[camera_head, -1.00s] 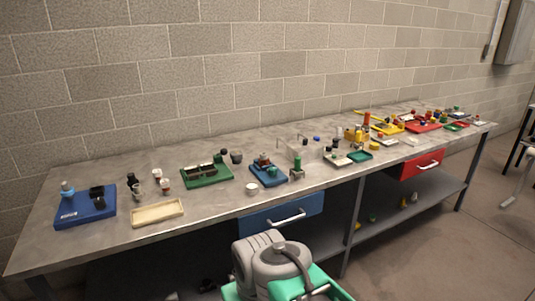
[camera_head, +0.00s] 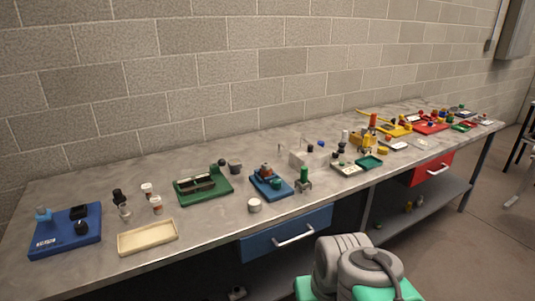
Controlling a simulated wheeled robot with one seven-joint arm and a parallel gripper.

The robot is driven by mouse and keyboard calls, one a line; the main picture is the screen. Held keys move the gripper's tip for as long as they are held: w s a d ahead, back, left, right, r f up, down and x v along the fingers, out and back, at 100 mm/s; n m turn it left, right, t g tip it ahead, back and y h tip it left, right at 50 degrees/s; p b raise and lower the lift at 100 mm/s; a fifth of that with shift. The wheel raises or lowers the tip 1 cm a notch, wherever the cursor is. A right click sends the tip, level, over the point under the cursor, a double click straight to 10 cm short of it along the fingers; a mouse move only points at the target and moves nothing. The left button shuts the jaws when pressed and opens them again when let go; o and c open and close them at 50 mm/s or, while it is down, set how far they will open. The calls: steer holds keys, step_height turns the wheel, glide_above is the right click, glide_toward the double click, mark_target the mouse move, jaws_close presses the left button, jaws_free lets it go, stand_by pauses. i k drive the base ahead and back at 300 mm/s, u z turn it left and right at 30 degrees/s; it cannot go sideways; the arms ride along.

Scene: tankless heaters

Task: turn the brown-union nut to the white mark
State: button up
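I cannot make out a brown-union nut or a white mark for certain at this distance. A small blue base (camera_head: 284,193) near the middle of the bench carries a fitting with a brownish part (camera_head: 266,170) and a dark green round part. Another blue base (camera_head: 50,243) at the left end carries dark fittings and a light-blue-topped piece (camera_head: 43,213). A green tray (camera_head: 190,203) with a dark fitting lies between them. My gripper is not in view; only grey and green parts of my own body show at the bottom right.
The long grey bench (camera_head: 215,229) runs along a block wall. Blue (camera_head: 290,233) and red (camera_head: 432,168) drawers hang below. Crowded coloured trays fill the far right.

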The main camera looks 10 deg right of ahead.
mark_target(266, 166)
steer(key=i, duration=1.45)
steer(key=u, duration=2)
